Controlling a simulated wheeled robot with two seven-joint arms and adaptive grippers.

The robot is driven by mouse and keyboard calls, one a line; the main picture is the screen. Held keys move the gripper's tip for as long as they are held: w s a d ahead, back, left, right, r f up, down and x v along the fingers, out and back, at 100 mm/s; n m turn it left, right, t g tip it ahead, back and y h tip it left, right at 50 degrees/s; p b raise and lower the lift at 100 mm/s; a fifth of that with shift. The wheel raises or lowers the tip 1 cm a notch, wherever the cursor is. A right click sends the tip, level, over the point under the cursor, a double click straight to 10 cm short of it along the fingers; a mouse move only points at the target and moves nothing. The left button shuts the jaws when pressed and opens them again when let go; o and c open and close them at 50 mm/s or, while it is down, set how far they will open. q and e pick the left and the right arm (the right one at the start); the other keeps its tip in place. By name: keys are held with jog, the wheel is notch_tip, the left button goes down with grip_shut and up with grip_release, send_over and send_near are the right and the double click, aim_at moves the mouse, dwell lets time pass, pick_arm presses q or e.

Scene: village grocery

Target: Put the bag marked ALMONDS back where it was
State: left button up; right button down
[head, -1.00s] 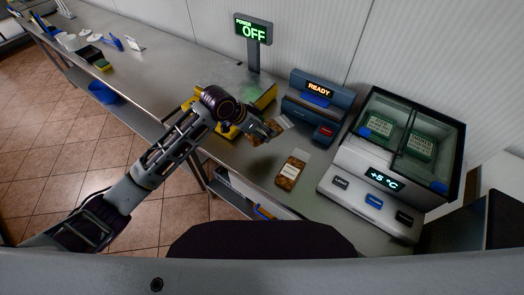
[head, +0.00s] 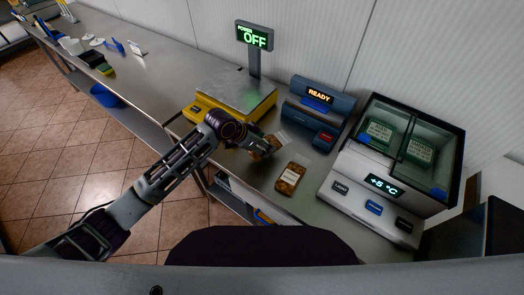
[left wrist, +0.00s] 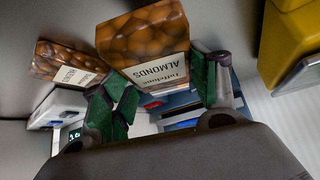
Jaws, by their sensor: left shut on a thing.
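The bag marked ALMONDS (left wrist: 144,42) is brown with a pale label and fills the upper middle of the left wrist view. My left gripper (left wrist: 165,86) is shut on it, with green finger pads on both sides of its lower end. In the head view, my left gripper (head: 257,147) holds this bag (head: 268,146) near the counter, between the yellow scale and the blue device; I cannot tell whether it touches the counter. A second similar brown bag (head: 291,178) lies on the counter just right; its label is too small to read. My right gripper is not in view.
The yellow scale (head: 238,92) with an empty plate stands behind my gripper, its post display (head: 255,36) reading OFF. The blue READY device (head: 318,104) is behind the bags. A glass-lidded cooler (head: 383,183) stands at right. Bare counter (head: 165,75) extends left.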

pick_arm(q)
jog(key=shift+f, duration=0.45)
jog(key=shift+f, duration=0.1)
jog(key=shift+f, duration=1.8)
jog(key=shift+f, duration=0.1)
jog(key=o, duration=1.7)
jog(key=shift+v, duration=6.1)
jog(key=shift+w, duration=0.1)
